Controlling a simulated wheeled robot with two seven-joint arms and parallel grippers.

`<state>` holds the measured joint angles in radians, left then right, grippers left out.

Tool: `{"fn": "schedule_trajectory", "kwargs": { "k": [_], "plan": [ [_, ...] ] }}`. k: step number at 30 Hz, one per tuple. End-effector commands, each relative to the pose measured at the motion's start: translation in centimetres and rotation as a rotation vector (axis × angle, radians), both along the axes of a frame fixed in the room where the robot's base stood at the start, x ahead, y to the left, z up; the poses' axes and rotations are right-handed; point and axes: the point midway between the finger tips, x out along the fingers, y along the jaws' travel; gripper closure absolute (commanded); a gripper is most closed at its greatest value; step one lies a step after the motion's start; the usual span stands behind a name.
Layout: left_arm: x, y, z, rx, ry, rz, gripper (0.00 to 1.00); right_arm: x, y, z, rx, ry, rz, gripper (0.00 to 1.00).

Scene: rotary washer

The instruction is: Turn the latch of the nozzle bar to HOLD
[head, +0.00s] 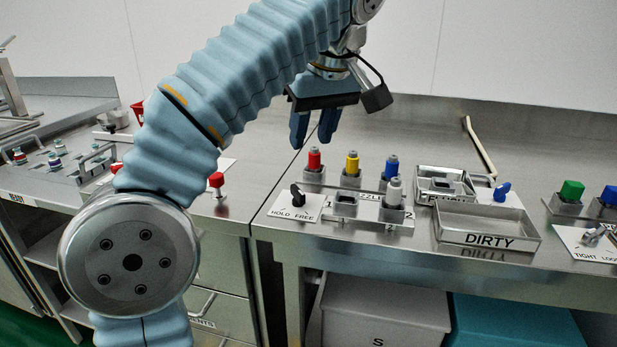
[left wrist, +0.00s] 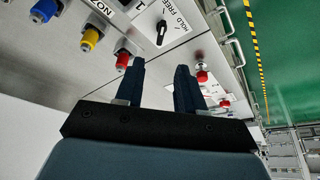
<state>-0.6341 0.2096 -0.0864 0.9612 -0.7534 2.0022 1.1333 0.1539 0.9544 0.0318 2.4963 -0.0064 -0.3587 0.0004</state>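The latch is a small black knob (head: 297,195) on a white plate (head: 283,209) marked HOLD and FREE, at the left end of the nozzle bar (head: 365,220). The latch also shows at the top of the left wrist view (left wrist: 161,32). I cannot tell for sure which word it points to. The bar has an empty-looking socket and a grey-capped nozzle (head: 394,192). My left gripper (head: 313,130) is open and empty, fingers down, above and behind the latch and apart from it. In the left wrist view its two fingers (left wrist: 160,85) stand apart. My right gripper is not in view.
Red (head: 314,160), yellow (head: 352,163) and blue (head: 391,168) nozzles stand behind the bar. A tray marked DIRTY (head: 487,238) and a blue knob (head: 502,191) are to the right. A red-topped knob (head: 217,181) stands left of the latch, across the bench gap.

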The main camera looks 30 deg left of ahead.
Motion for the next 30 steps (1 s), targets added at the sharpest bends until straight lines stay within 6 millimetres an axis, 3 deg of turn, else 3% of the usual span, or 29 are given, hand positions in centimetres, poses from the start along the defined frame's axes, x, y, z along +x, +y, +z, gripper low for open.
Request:
{"fn": "schedule_trajectory", "kwargs": {
  "k": [7,15,21,30],
  "plan": [
    [0.9,1.5,-4.9,0.002,0.003,0.002,0.62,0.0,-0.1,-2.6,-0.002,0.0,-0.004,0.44],
    [2.3,3.3,-10.0,0.001,0.001,0.001,0.62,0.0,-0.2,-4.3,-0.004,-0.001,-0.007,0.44],
    [2.8,4.0,-11.8,0.0,0.0,0.001,0.62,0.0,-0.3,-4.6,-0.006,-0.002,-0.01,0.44],
    [2.9,4.1,-12.1,-0.001,-0.001,0.0,0.62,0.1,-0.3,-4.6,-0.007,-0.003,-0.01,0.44]
  ]
}}
